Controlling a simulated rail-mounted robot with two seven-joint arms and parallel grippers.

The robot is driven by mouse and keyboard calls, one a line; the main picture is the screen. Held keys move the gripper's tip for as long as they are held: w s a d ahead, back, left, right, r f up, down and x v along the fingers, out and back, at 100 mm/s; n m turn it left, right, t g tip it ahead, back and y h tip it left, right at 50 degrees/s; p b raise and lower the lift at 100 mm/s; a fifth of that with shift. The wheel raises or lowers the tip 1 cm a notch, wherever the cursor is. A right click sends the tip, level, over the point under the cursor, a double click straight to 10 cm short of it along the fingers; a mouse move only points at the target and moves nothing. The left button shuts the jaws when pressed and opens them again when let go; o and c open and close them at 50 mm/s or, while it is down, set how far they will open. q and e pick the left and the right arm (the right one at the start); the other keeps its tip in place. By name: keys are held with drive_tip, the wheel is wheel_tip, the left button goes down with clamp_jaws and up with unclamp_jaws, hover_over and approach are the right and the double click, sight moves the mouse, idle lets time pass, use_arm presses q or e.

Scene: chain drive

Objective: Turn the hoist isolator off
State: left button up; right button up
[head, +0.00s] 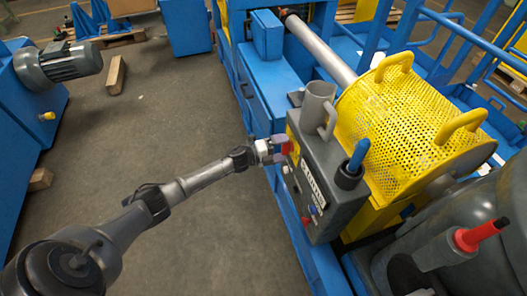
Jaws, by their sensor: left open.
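A dark grey control box (322,192) stands on the blue machine frame. A small red part (286,148), which may be the isolator's handle, shows on its upper left face, right at my left gripper (277,150). My left gripper is open, with its fingertips at or very near this red part; I cannot tell whether they touch it. The handle's exact position is too small to read and is partly hidden by the fingers. Lower on the same face are a pale label plate (312,185) and small red and blue knobs (310,215). My right gripper is not in view.
A yellow perforated guard (395,125) rises behind. A red-tipped item (480,236) is at lower right. Open floor (170,120) lies left.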

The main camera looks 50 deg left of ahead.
use_arm(q)
drive_tip(key=p+v, duration=0.2)
drive_tip(key=v, duration=1)
drive_tip(key=shift+s, duration=0.2)
drive_tip(key=shift+a, duration=0.15)
